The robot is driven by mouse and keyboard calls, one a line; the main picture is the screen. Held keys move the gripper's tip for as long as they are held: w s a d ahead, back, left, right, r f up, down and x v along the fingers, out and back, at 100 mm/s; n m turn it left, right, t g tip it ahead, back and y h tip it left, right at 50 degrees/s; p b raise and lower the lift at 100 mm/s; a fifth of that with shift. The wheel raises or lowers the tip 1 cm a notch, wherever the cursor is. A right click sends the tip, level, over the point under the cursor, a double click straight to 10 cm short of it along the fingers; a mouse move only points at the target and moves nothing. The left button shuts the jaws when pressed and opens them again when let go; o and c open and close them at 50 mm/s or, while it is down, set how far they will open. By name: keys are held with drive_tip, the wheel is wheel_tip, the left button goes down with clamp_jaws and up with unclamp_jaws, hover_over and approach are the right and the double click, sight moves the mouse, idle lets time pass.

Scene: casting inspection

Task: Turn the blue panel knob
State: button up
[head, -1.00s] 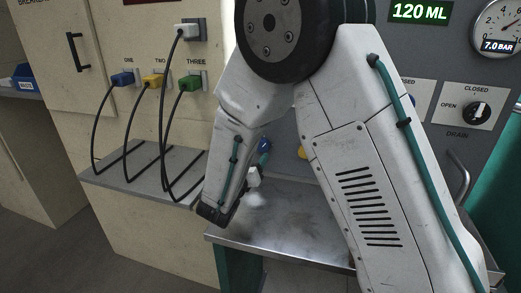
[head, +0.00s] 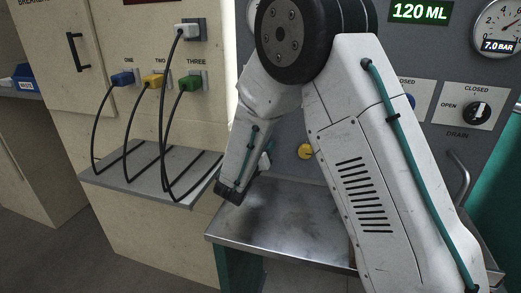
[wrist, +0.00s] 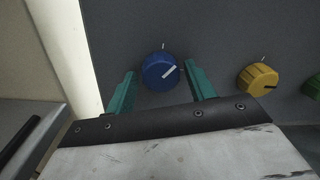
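The blue panel knob (wrist: 158,76) is round, on the grey panel, in the wrist view. I cannot tell how far the fingertips are from the panel. In the head view my arm hides the blue knob and most of the gripper.
A yellow knob (wrist: 257,79) is right of the blue one, and it also shows in the head view (head: 305,151). A green knob (wrist: 314,87) is at the wrist view's right edge. A metal shelf (head: 290,225) lies below the panel. Corded plugs (head: 153,81) hang at left.

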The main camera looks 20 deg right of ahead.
drive_tip(key=c, duration=0.6)
drive_tip(key=shift+m, duration=0.3)
drive_tip(key=m, duration=0.9)
drive_tip(key=shift+m+y, duration=0.3)
drive_tip(key=shift+m, duration=0.1)
drive_tip(key=o, duration=1)
drive_tip(key=shift+c, duration=0.2)
